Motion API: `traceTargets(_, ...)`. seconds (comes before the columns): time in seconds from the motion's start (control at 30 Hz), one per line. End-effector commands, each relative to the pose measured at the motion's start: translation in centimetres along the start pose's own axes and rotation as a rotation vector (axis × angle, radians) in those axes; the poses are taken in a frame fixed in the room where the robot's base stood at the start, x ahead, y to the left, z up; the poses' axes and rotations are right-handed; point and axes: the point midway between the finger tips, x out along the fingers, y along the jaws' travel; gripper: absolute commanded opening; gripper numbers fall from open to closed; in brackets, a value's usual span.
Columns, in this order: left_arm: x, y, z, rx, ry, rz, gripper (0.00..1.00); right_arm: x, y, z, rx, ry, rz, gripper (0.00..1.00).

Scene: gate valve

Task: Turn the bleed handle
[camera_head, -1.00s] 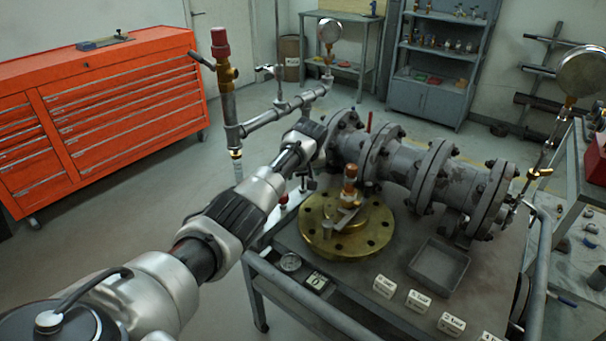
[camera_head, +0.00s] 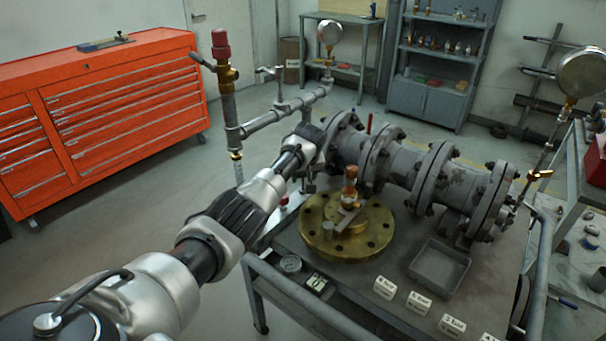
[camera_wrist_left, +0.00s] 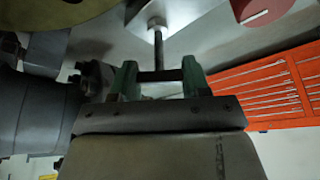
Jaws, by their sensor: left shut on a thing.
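A thin stem (camera_wrist_left: 158,48) runs from that bar to a pale block (camera_wrist_left: 160,20). I cannot make out the handle in the head view. My right gripper is in neither view.
A brass flange (camera_head: 345,240) with a small fitting stands on the cart, right of my gripper. The grey flanged pipe (camera_head: 400,165) lies behind it. A thin pipe with a red-capped valve (camera_head: 222,50) rises at left. Numbered blocks and a grey tray (camera_head: 440,268) sit in front.

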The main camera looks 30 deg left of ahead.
Motion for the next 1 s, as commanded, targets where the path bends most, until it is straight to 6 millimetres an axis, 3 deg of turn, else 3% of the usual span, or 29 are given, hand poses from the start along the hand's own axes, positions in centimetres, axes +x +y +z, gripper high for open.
traceTargets(0.27,-0.3,0.0,-0.1,0.1,-0.001,0.042,0.23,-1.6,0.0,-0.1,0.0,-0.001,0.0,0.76)
traceTargets(0.6,-0.2,-0.1,-0.2,0.367,0.0,0.155,0.23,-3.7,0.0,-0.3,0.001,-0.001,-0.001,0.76)
traceTargets(1.0,0.0,0.0,-0.1,0.668,0.003,0.28,0.23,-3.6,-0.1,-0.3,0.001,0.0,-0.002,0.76)
